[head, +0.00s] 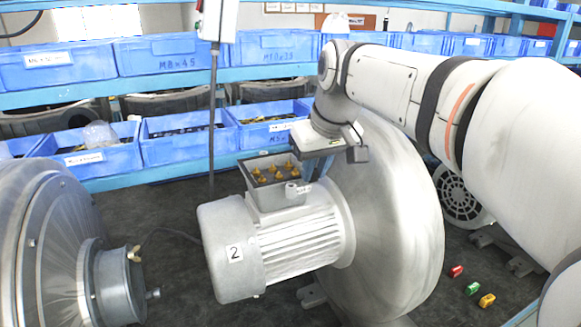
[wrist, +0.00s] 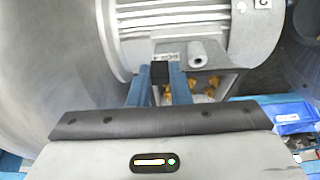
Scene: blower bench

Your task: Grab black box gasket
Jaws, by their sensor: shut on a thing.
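My gripper (wrist: 160,76) is shut on a small black piece in the wrist view, which I take for the black box gasket (wrist: 160,69). Only a short bit shows between the two blue fingers; the rest is hidden. In the head view my gripper (head: 309,167) is at the right side of the open terminal box (head: 275,197) on top of the grey motor. The box has a dark rim and several brass terminals (head: 275,171) inside. I cannot tell whether the gasket is clear of the rim.
The motor (head: 300,245), marked 2, joins a large pale blower housing (head: 395,220) under my arm. Another grey machine (head: 45,245) stands at the left. Blue bins (head: 185,140) line the shelves behind. Red, green and yellow small pieces (head: 472,288) lie at the lower right.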

